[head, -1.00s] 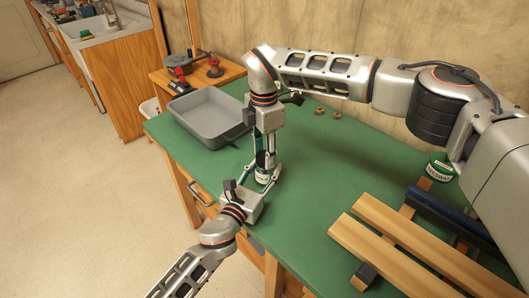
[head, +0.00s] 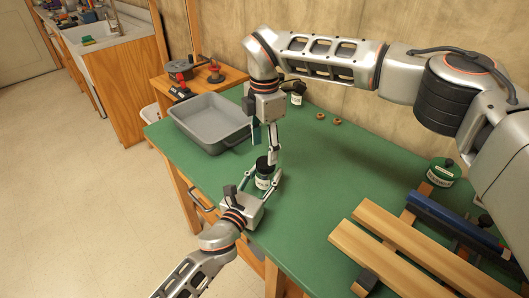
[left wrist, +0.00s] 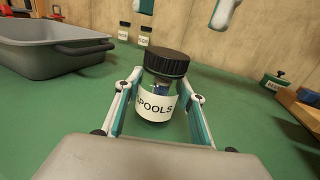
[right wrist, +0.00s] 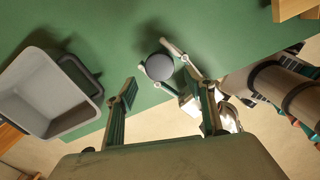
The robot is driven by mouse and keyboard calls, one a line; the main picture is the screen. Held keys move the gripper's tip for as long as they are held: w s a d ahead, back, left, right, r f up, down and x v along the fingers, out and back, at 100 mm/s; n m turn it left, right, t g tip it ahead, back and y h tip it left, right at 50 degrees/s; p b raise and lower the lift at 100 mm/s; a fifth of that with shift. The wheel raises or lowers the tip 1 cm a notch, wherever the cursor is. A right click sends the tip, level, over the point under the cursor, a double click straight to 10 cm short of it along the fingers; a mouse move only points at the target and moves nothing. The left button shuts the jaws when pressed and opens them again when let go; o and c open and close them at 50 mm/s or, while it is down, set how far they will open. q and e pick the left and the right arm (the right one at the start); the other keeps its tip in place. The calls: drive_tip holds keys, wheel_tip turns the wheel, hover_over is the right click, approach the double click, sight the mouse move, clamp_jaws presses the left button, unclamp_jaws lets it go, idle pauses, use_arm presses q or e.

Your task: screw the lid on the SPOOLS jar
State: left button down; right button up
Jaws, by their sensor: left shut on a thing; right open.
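The SPOOLS jar (left wrist: 155,106) stands upright on the green bench with its label facing my left wrist camera. A black ribbed lid (left wrist: 166,62) sits on its mouth, looking roughly level; I cannot tell how tight it is. My left gripper (left wrist: 158,105) is shut around the jar body, one finger on each side. In the head view the jar (head: 263,180) is between the left fingers. My right gripper (head: 265,138) is open and empty above the lid, pointing down. In the right wrist view the lid (right wrist: 159,67) lies beyond the open fingers, touching neither.
A grey tray (head: 208,118) stands left of the jar. Small labelled jars (left wrist: 134,33) stand at the back by the wall. Another green jar (head: 441,171) and wooden bars (head: 392,245) are on the right. The bench between is mostly clear.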

sight(266, 162)
drive_tip(key=shift+c, duration=0.5)
drive_tip(key=n, duration=0.5)
drive_tip(key=shift+r, duration=0.35)
drive_tip(key=n, duration=0.5)
drive_tip(key=shift+r, duration=0.4)
drive_tip(key=n, duration=0.5)
drive_tip(key=shift+d+r, duration=0.1)
drive_tip(key=shift+r, duration=0.3)
drive_tip(key=n, duration=0.3)
drive_tip(key=r+n, duration=0.1)
drive_tip(key=n, duration=0.2)
drive_tip(key=shift+w, duration=0.1)
drive_tip(key=shift+f, duration=0.1)
drive_tip(key=shift+f, duration=4)
